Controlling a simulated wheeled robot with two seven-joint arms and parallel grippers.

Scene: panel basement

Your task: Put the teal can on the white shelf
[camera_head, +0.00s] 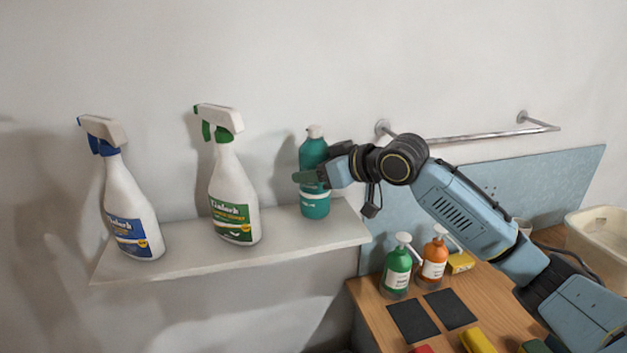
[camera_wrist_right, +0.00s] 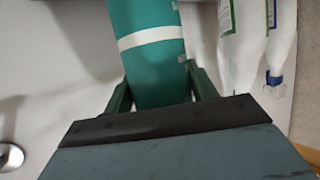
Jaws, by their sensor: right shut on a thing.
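The teal can (camera_head: 315,204) has a white band and a pale top, and is upright at the right end of the white shelf (camera_head: 285,251). Its base appears to be at the shelf surface; I cannot tell whether it touches. My right gripper (camera_head: 312,180) reaches in from the right and is shut on the can at mid-height. In the right wrist view the can (camera_wrist_right: 150,50) sits between the two green fingers (camera_wrist_right: 160,90). My left gripper is not in view.
Two white spray bottles, one with a blue trigger (camera_head: 127,215) and one with a green trigger (camera_head: 232,190), stand on the shelf left of the can. A metal rail (camera_head: 470,135) is on the wall. Below right, a wooden table (camera_head: 375,310) holds green (camera_head: 397,268) and orange (camera_head: 434,258) pump bottles.

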